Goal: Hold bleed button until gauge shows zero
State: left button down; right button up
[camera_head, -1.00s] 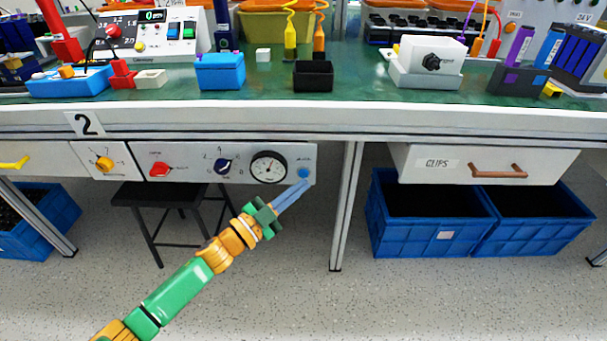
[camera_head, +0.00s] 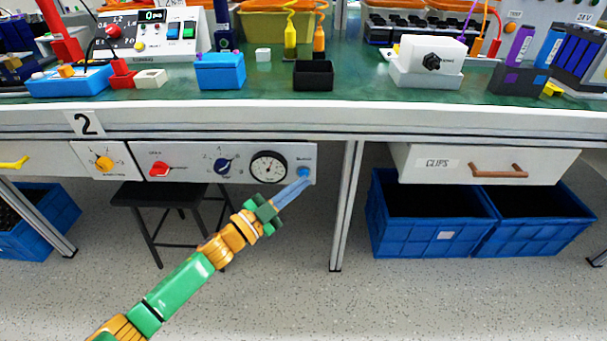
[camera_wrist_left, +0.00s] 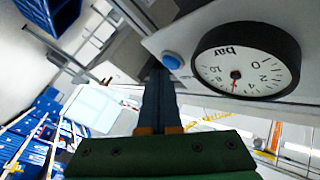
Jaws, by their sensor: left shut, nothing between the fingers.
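The blue round bleed button (camera_head: 303,173) is at the right end of the white panel under the bench. It also shows in the left wrist view (camera_wrist_left: 172,61). The round black-rimmed gauge (camera_head: 268,167) sits just left of it. In the left wrist view the gauge (camera_wrist_left: 247,62) is marked bar, and its red needle points down to about mid-scale, away from 0. My left gripper (camera_head: 305,181) is shut and empty, its blue fingertips just below the button. In the wrist view the fingertips (camera_wrist_left: 158,72) are close to the button; I cannot tell whether they touch it.
A bench leg (camera_head: 346,205) stands right of the panel. A black stool (camera_head: 160,195) is below. Blue crates (camera_head: 425,228) lie at right.

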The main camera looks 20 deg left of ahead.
pick_arm(q)
jog(key=shift+w+a, duration=0.15)
jog(key=shift+w, duration=0.25)
dwell(2.7)
jog(key=shift+s, duration=0.1)
jog(key=shift+s+d+p, duration=0.25)
jog(key=shift+s+p, duration=0.15)
jog(key=shift+s, duration=0.3)
jog(key=s+p, duration=0.1)
jog(key=s, duration=0.1)
jog(key=s+d+p, duration=0.1)
jog(key=s+p, duration=0.1)
jog(key=s, duration=0.1)
jog(key=shift+d, duration=0.2)
jog(key=shift+w, duration=0.1)
